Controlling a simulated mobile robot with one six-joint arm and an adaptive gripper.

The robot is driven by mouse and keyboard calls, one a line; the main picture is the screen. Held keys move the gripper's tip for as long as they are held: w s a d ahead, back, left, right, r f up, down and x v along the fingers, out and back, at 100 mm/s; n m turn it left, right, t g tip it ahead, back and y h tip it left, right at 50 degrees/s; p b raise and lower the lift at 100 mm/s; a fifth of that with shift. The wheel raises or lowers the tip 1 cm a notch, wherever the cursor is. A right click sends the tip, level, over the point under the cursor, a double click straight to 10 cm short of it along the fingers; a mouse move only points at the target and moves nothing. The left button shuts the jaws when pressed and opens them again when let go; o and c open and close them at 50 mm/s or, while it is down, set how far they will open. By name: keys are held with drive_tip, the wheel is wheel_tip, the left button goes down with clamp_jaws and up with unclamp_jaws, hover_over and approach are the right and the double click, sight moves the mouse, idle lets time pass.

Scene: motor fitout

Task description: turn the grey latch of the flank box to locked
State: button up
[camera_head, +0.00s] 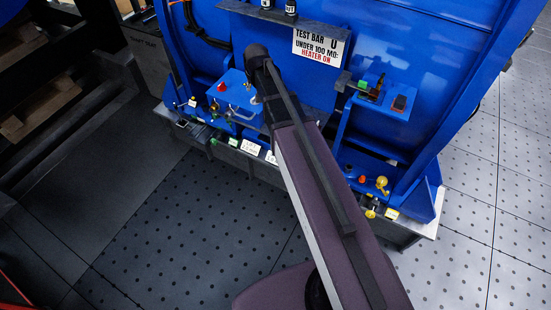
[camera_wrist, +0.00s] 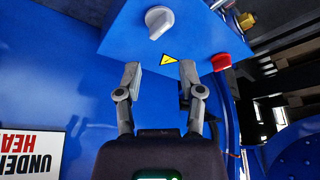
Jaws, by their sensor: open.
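The grey latch (camera_wrist: 158,21) is a rounded knob with a pointed grip on the face of the blue flank box (camera_wrist: 205,28). It sits near the top of the wrist view, with its grip slanting. My gripper (camera_wrist: 160,70) is open and empty, its two fingers pointing toward the box just below the latch, apart from it. In the head view the flank box (camera_head: 232,96) stands left of my arm's far end; I cannot clearly make out the latch or my gripper's fingers there.
A yellow warning triangle (camera_wrist: 169,59) lies between the fingertips in the wrist view. A red button (camera_wrist: 221,62) juts out to the right. A test-bar sign (camera_head: 319,46) and a small blue shelf (camera_head: 384,101) are right of the box in the head view. Open floor (camera_head: 180,220) lies in front.

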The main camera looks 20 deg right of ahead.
drive_tip(key=shift+p+v, duration=2.4)
drive_tip(key=shift+v, duration=0.55)
drive_tip(key=s+f+g+b, duration=0.4)
drive_tip(key=s+f+b, duration=1.6)
drive_tip(key=f, duration=0.1)
drive_tip(key=shift+s+d+f+n+g, duration=0.3)
drive_tip(key=shift+s+d+f, duration=0.05)
drive_tip(key=shift+d+f, duration=0.1)
drive_tip(key=shift+r, duration=0.15)
wheel_tip(320, 180, up, 8)
drive_tip(key=p, duration=0.7)
drive_tip(key=shift+f, duration=0.2)
